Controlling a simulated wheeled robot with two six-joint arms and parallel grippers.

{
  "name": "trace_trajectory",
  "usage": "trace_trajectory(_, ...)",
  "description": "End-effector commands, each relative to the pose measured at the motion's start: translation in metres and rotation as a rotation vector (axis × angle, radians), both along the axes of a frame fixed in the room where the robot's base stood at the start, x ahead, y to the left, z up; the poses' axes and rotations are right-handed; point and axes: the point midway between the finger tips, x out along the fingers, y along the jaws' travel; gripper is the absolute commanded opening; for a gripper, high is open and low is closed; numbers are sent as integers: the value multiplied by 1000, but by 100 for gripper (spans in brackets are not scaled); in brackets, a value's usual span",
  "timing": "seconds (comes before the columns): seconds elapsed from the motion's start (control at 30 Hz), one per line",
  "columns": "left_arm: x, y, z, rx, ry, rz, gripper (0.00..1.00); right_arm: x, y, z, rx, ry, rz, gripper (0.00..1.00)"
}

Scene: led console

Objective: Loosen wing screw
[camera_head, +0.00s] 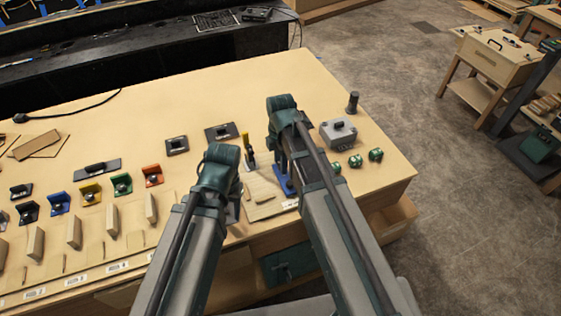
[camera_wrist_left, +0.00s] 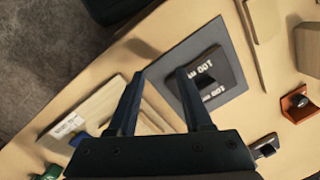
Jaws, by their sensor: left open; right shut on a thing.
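My left gripper (camera_head: 231,208) is open over the bench, and its two dark fingers show in the left wrist view (camera_wrist_left: 160,74). Between and beyond the fingers lies a dark grey plate (camera_wrist_left: 234,82) with a raised black block marked with white lettering. My right gripper (camera_head: 281,158) is shut near a blue upright part (camera_head: 284,184) by a pale board; what it holds is hidden by the arm. I cannot pick out a wing screw for certain. Small green knobs (camera_head: 376,155) stand to the right of the right arm.
A grey box with a black top (camera_head: 338,132) and a dark cylinder (camera_head: 352,102) stand at the right of the bench (camera_head: 150,112). A yellow-handled tool (camera_head: 246,141) stands between the arms. Coloured brackets, including an orange one (camera_head: 152,175), line the left. The bench's far middle is clear.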

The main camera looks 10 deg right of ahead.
Motion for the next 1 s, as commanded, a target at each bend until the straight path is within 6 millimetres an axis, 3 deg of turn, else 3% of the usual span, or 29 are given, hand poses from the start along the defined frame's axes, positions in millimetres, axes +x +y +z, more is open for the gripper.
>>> trace_trajectory(0.37,0,0,-1,0,0,0,50,-2,0,-1,0,4,4,0)
trace_trajectory(0.4,0,0,-1,0,0,0,50,-2,0,-1,0,4,4,54)
trace_trajectory(0.53,0,0,0,0,0,0,50,-2,0,-1,0,3,3,78)
trace_trajectory(1.0,0,0,5,0,0,0,50,0,0,5,0,1,2,80)
